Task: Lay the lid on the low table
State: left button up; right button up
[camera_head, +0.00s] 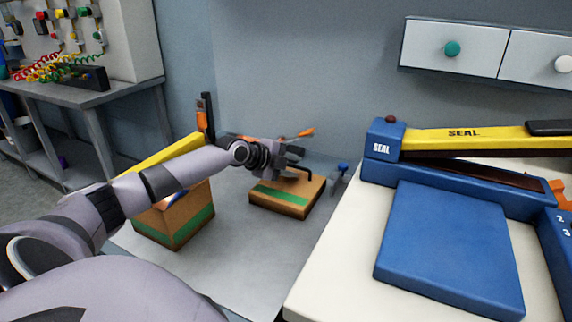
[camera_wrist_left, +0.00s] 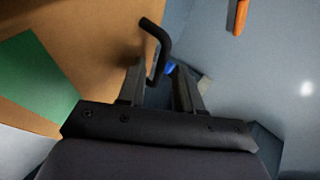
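The lid (camera_head: 285,200) is a flat brown square piece with a green stripe and a black bent handle. It is level on or just over the grey low table (camera_head: 235,265), right of a brown box (camera_head: 172,222) with a green stripe; any small gap beneath it cannot be made out. My left gripper (camera_head: 296,163) is over the lid at its handle. In the left wrist view, the gripper (camera_wrist_left: 161,70) has its fingers apart, with the handle (camera_wrist_left: 157,38) running between them, close to the left finger. My right gripper is not in view.
A white table (camera_head: 345,240) at the right holds a blue and yellow sealer (camera_head: 465,140) and a blue plate (camera_head: 450,245). A small blue-topped item (camera_head: 342,170) stands just right of the lid. The low table's front part is clear.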

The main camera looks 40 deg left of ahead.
pick_arm(q)
jog(key=p+v, duration=0.1)
jog(key=v, duration=0.7)
jog(key=shift+a, duration=0.2)
jog(key=shift+s+d+r, duration=0.1)
jog(key=shift+s+r, duration=0.25)
jog(key=shift+s, duration=0.1)
jog(key=shift+p+v, duration=1.45)
jog(key=shift+p, duration=0.7)
jog(key=shift+r, duration=0.2)
